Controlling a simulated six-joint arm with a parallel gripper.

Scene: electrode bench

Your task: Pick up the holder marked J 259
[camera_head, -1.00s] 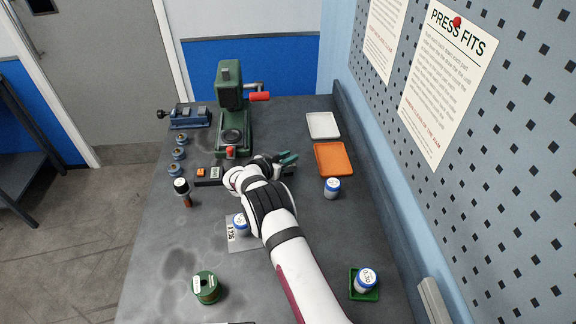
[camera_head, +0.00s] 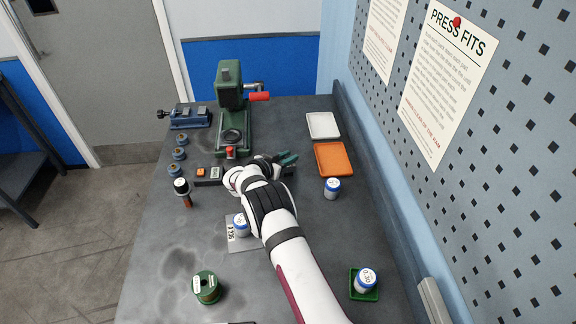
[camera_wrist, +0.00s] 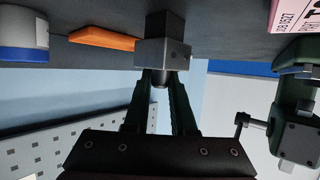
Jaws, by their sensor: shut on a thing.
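My gripper (camera_wrist: 166,90) shows in the wrist view with two dark green fingers. They are shut on a small grey block with a dark stem, apparently a holder (camera_wrist: 165,53). The wrist picture is upside down, with the bench top along its upper edge. No marking can be read on the held face, so I cannot confirm J 259. In the head view my white arm hides most of the held block, and greenish finger parts (camera_head: 287,158) show just beyond the wrist.
A green press (camera_head: 231,90) stands behind. White (camera_head: 323,124) and orange (camera_head: 333,146) trays lie to the right, with a blue-and-white jar (camera_head: 332,192) nearby. A marked card (camera_head: 232,242), a green spool (camera_head: 206,291) and another jar (camera_head: 367,278) are nearer. A pink-and-white label (camera_wrist: 297,15) is cut off.

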